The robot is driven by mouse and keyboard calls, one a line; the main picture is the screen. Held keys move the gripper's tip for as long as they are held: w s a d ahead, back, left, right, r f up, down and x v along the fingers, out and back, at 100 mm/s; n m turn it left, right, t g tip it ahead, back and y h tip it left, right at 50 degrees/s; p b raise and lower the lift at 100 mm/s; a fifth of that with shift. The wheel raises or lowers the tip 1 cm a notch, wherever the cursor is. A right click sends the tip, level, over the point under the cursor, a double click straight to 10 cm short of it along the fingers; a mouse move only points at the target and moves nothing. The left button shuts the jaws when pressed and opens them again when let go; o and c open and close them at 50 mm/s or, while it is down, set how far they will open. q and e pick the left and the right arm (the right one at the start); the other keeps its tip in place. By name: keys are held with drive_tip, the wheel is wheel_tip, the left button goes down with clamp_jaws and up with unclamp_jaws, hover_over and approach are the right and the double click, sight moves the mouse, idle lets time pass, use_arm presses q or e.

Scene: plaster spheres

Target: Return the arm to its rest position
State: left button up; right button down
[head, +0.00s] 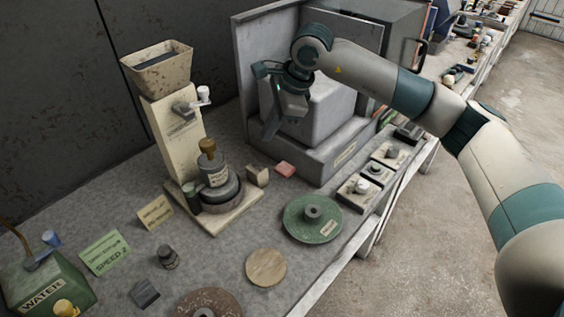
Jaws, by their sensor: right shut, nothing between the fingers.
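My right arm comes in from the right edge and reaches over the back of the bench. Its wrist is bent downward, and the right gripper (268,132) hangs in front of a grey box-shaped machine (322,112). The gripper is shut and holds nothing. From this view I cannot tell whether it touches the machine. My left gripper is not in view.
Small switch boxes (358,190) line the bench's right edge. Open floor (430,240) lies right.

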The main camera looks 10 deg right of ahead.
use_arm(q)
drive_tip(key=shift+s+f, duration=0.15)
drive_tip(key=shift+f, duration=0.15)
use_arm(e)
drive_tip(key=shift+f, duration=0.15)
